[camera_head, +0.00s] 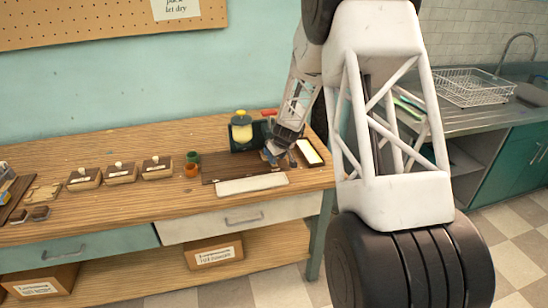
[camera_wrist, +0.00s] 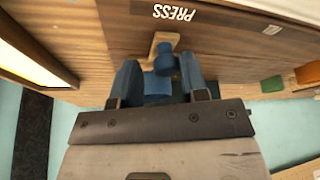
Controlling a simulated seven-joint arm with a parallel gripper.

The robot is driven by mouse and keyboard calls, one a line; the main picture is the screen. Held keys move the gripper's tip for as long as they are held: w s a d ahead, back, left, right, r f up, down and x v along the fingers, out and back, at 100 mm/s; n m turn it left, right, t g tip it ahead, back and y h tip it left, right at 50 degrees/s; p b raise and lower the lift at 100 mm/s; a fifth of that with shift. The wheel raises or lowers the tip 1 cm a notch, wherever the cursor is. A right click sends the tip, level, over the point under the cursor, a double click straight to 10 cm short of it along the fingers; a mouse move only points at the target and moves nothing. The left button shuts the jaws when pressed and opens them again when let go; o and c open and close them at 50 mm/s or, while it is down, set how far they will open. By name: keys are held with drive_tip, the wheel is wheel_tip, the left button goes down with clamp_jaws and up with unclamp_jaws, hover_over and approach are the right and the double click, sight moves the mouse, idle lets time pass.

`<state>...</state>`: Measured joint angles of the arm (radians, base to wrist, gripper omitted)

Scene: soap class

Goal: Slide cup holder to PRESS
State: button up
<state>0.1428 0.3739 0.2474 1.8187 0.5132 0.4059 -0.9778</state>
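My gripper (camera_wrist: 158,72) reaches down to the right end of a dark brown board on the workbench; it also shows in the head view (camera_head: 279,154). Its two blue fingers stand apart. A blue cylindrical part (camera_wrist: 164,56) on a small light wooden piece (camera_wrist: 161,41) shows at and between the fingertips; this looks like the cup holder. Whether the fingers press on it I cannot tell. The white word PRESS (camera_wrist: 175,14) is on the dark board just beyond the wooden piece in the wrist view. In the head view my gripper hides most of this spot.
A pale strip (camera_head: 252,184) lies in front of the dark board (camera_head: 222,172). A lit white panel (camera_head: 309,152) is right of my gripper. Several labelled boxes (camera_head: 121,173) stand farther left.

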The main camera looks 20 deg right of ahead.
drive_tip(key=shift+o, duration=1.3)
drive_tip(key=shift+r, duration=0.1)
drive_tip(key=v, duration=0.7)
drive_tip(key=shift+s+r, duration=0.15)
drive_tip(key=shift+r, duration=0.1)
drive_tip(key=shift+r, duration=0.1)
